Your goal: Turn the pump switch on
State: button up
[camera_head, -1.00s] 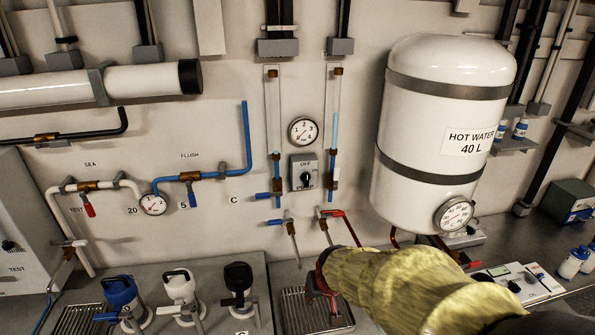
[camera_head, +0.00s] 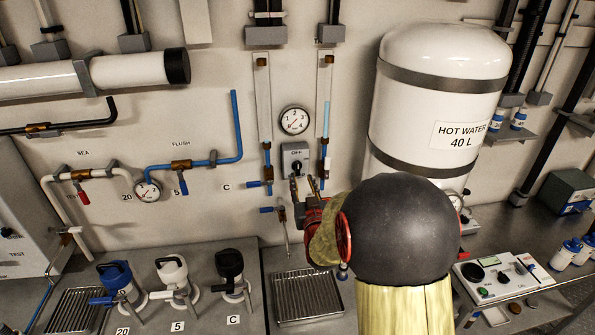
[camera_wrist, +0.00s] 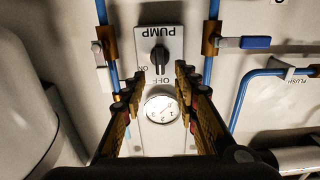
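The pump switch (camera_head: 295,158) is a grey plate on the wall below a round gauge, with OFF lettered at its top in the head view. In the wrist view, which shows the lettering upside down, its black knob (camera_wrist: 159,59) stands upright, in line with OFF; ON is to the left. My gripper (camera_head: 303,185) is just in front of the plate's lower part and hides some of it. In the wrist view my gripper (camera_wrist: 157,88) is open and empty, its fingers spread either side of the plate. The knob appears beyond the fingertips, with no visible contact.
Blue pipes with valves flank the switch, including a blue-handled valve (camera_head: 255,184). The gauge (camera_head: 294,120) is above it. The white hot water tank (camera_head: 440,95) bulges out at right, close to my arm. Several jugs stand on the counter at lower left.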

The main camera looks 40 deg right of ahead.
aim_at(298, 169)
jog(key=x, duration=0.7)
jog(key=shift+w, duration=0.1)
jog(key=shift+c, duration=0.4)
grip_shut()
